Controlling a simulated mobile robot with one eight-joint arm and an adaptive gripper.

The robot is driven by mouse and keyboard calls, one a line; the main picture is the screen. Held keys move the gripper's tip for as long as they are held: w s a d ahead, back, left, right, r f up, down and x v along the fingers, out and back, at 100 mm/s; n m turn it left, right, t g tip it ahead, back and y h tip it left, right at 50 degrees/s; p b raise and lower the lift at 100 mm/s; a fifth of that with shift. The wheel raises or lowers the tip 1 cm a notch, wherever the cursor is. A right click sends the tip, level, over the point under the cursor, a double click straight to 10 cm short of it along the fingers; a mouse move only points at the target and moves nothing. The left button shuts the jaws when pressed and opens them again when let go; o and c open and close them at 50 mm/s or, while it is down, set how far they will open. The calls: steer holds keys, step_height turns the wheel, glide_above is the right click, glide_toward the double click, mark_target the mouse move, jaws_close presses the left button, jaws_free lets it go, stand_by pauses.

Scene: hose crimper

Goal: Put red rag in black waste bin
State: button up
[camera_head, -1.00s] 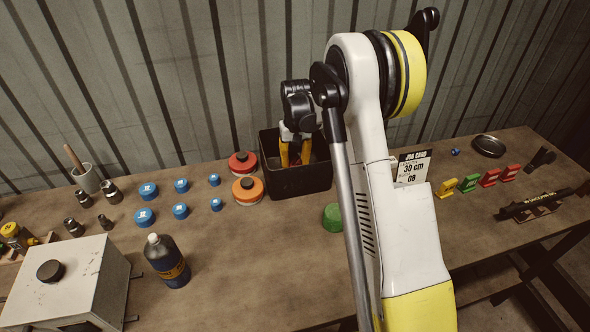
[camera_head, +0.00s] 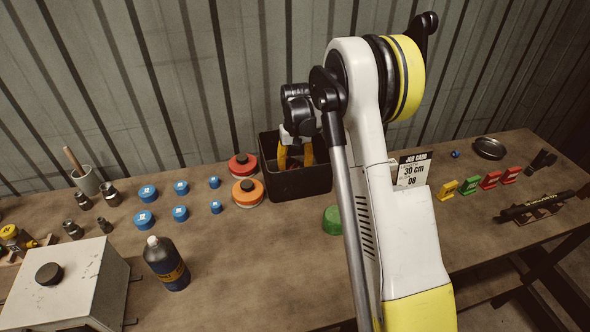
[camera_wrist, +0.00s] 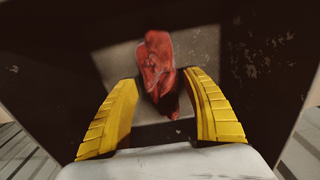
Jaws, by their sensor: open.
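The black waste bin (camera_head: 300,186) stands on the workbench near the wall. My gripper (camera_head: 294,158) points down into the mouth of the bin. In the wrist view my gripper (camera_wrist: 162,100) is open, its yellow fingers spread apart with nothing between them that touches both. The red rag (camera_wrist: 158,64) lies crumpled on the floor inside the bin, beyond the fingertips and apart from them. The rag is hidden by the bin wall in the head view.
Red (camera_head: 243,166) and orange (camera_head: 248,192) round containers stand just left of the bin. A green dome (camera_head: 332,219) lies in front of it, partly behind my arm. Blue caps (camera_head: 145,219) and a dark bottle (camera_head: 166,263) are further left.

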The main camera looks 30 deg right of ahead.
mark_target(295, 166)
step_height(295, 166, up, 11)
steer(key=p, duration=0.2)
steer(key=s+a+r+t, duration=0.2)
steer(key=s+a+r, duration=0.3)
steer(key=s+r, duration=0.3)
steer(key=s+a+r+n+t, duration=0.1)
steer(key=s+a, duration=0.3)
steer(key=s, duration=0.6)
steer(key=s+a+r+n+t, duration=0.1)
steer(key=s+a+t, duration=0.3)
steer(key=s, duration=0.7)
steer(key=shift+a+r, duration=0.3)
steer(key=shift+a, duration=0.1)
